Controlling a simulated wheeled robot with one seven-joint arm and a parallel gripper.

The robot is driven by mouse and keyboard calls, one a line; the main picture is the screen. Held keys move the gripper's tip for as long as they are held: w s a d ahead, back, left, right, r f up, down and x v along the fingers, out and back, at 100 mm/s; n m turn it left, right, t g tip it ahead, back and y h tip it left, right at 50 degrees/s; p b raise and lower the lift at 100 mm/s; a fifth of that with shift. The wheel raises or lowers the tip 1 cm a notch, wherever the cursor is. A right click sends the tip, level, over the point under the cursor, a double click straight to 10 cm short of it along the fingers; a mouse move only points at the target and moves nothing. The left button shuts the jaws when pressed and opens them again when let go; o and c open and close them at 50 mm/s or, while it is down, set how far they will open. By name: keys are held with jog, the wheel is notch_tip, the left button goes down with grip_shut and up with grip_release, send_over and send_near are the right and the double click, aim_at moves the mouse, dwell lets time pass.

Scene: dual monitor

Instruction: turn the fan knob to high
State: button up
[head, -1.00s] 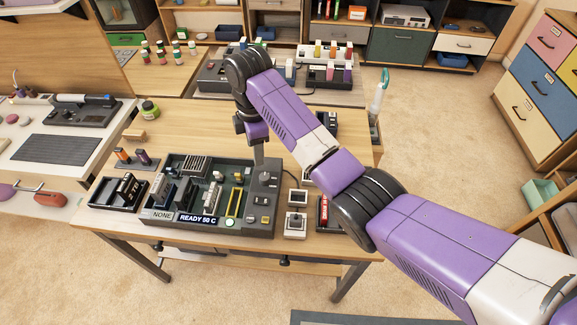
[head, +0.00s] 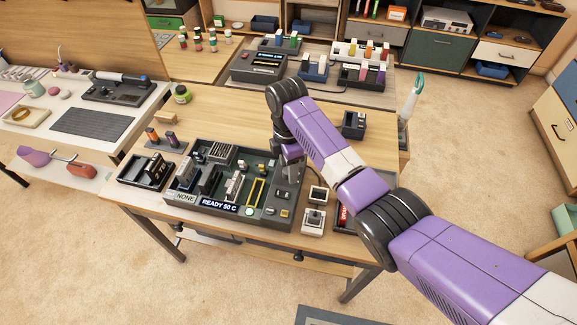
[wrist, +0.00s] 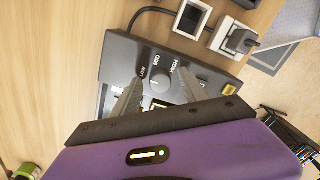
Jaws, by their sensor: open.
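The fan knob (wrist: 160,78) is a round grey dial in the wrist view, with LOW, MID and HIGH printed around it. Its pointer direction is too small to read surely. It sits on the dark control panel (wrist: 116,60), the right part of the device (head: 180,190) on the table. My gripper (wrist: 160,86) is open, with one finger on either side of the knob in the picture. I cannot tell whether the fingers touch it. In the head view my gripper (head: 290,166) points down over the panel and hides the knob.
A black tray (head: 145,172) stands left of the device. The wooden table (head: 235,118) behind the device is mostly clear.

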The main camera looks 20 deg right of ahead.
jog(key=shift+c, duration=0.2)
grip_shut()
